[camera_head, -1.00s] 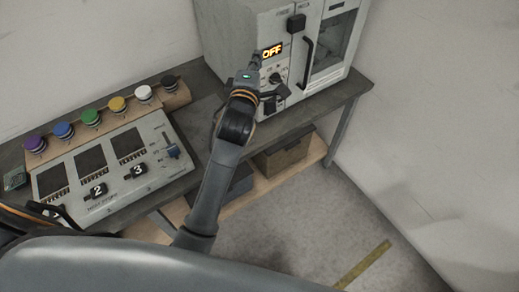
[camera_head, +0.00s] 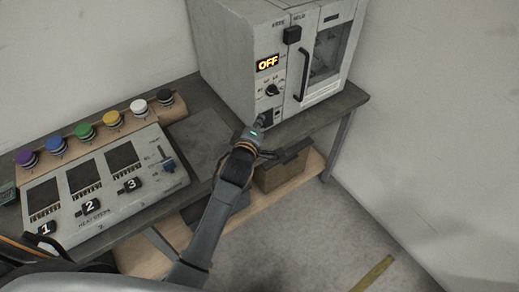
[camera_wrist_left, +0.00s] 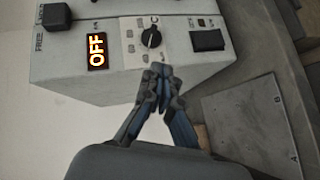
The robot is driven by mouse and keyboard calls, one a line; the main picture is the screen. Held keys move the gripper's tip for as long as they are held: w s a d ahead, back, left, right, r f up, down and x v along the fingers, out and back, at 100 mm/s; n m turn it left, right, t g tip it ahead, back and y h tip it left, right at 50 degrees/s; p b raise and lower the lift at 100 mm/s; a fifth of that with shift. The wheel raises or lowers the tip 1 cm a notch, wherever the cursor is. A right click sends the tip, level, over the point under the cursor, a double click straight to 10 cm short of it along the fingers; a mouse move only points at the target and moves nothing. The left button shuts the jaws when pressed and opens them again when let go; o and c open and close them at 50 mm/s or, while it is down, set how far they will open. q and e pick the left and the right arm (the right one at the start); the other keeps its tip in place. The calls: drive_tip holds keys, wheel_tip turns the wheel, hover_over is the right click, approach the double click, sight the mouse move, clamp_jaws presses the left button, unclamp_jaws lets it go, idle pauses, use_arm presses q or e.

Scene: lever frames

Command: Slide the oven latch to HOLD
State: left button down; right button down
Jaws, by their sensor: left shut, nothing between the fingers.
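The grey oven (camera_head: 232,50) stands on the bench at the back. Its black square latch block (camera_head: 292,35) sits high on the front, just below small labels; the right one appears to read HOLD. The latch also shows at the upper left of the left wrist view (camera_wrist_left: 56,16), beside the word FREE. My left gripper (camera_head: 261,120) is shut and empty, low before the oven's front, below the latch and near a black rocker switch (camera_wrist_left: 207,40). In the left wrist view its fingertips (camera_wrist_left: 160,70) meet below the knob. My right gripper is not in view.
The oven has a lit OFF display (camera_head: 268,63), a rotary knob (camera_head: 272,90) and a door handle (camera_head: 305,75). A control panel (camera_head: 150,190) with several coloured buttons behind it stands left. A box (camera_head: 280,172) sits on the lower shelf.

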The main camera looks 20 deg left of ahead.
use_arm(q)
wheel_tip(320, 180, down, 10)
drive_tip(key=s+m+g+b, duration=0.1)
drive_tip(key=s+m, duration=0.1)
drive_tip(key=shift+d+r+g, duration=0.2)
drive_tip(key=shift+d+g, duration=0.1)
drive_tip(key=shift+f, duration=0.1)
drive_tip(key=s+f+m+g+b, duration=0.1)
drive_tip(key=s+f+m+g, duration=0.15)
drive_tip(key=s+f, duration=0.55)
drive_tip(key=s+a+f+m+g+h+b, duration=0.1)
drive_tip(key=s+f+m+g, duration=0.2)
drive_tip(key=f, duration=0.9)
drive_tip(key=s+f+m+g+b, duration=0.1)
drive_tip(key=s+f+m, duration=0.2)
drive_tip(key=s+f, duration=0.6)
drive_tip(key=s+a+f+m+g+b, duration=0.1)
drive_tip(key=s+a+f+m+g, duration=0.1)
drive_tip(key=s+f, duration=0.4)
drive_tip(key=s+a+f+m+g, duration=0.2)
drive_tip(key=s+f, duration=0.4)
drive_tip(key=s, duration=0.9)
drive_tip(key=s+a+f+m+g+b, duration=0.1)
drive_tip(key=s+a+f+m+g, duration=0.1)
drive_tip(key=s+f, duration=0.4)
drive_tip(key=s+a, duration=0.1)
drive_tip(key=s, duration=0.3)
drive_tip(key=shift+s+a+f+m+y+b, duration=0.2)
drive_tip(key=shift+f+m+y+b, duration=0.1)
drive_tip(key=shift+f+m+y, duration=0.1)
